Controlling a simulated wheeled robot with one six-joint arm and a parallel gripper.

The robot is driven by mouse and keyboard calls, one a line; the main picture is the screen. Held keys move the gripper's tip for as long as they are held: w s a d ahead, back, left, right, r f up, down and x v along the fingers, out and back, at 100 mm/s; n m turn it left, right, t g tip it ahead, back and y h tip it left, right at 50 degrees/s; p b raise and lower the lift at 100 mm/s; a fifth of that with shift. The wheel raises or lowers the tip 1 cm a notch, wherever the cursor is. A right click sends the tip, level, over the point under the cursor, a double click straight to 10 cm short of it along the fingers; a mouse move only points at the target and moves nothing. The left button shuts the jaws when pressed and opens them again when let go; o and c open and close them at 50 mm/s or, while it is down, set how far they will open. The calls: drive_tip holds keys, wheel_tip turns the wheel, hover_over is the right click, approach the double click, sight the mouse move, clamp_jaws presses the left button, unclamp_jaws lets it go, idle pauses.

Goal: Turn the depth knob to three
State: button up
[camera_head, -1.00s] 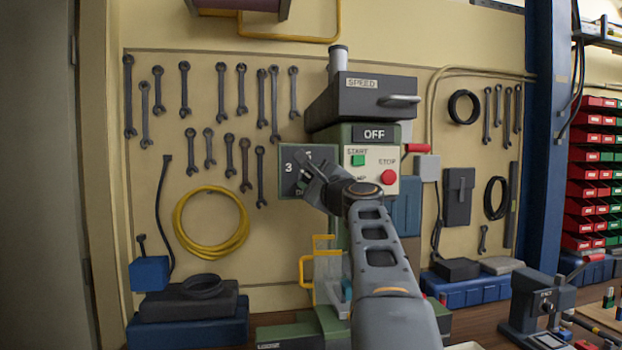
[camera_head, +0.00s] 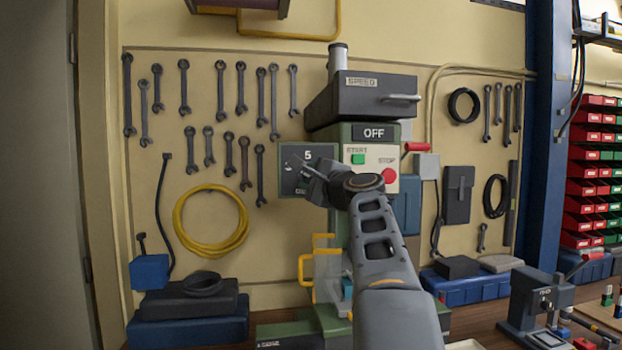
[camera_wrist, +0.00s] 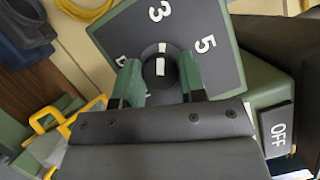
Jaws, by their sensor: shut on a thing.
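The depth knob (camera_wrist: 158,72) is a dark round knob with a white mark, on a dark square plate with a green edge. In the wrist view its white mark points up, toward the numeral 3 (camera_wrist: 159,11); the numeral 5 (camera_wrist: 205,44) lies to the right. My gripper (camera_wrist: 160,80) is shut on the knob, one green finger on each side. Another white marking is partly hidden by the left finger.
The green machine carries an OFF display (camera_head: 374,133), a green start button (camera_head: 358,159) and a red stop button (camera_head: 389,176) just right of my gripper. A yellow handle (camera_head: 306,270) is below. Wrenches (camera_head: 245,165) and a yellow hose (camera_head: 212,248) hang at left.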

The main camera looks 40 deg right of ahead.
drive_tip(key=o, duration=0.9)
drive_tip(key=shift+s, duration=0.1)
drive_tip(key=s+b, duration=0.1)
drive_tip(key=s, duration=0.3)
drive_tip(key=s+f+b, duration=0.1)
drive_tip(key=s, duration=0.4)
drive_tip(key=s+a+b, duration=0.1)
drive_tip(key=s+b, duration=0.1)
drive_tip(key=s, duration=0.2)
drive_tip(key=shift+s+a+f, duration=0.1)
drive_tip(key=shift+s+f, duration=0.15)
drive_tip(key=shift+f, duration=0.1)
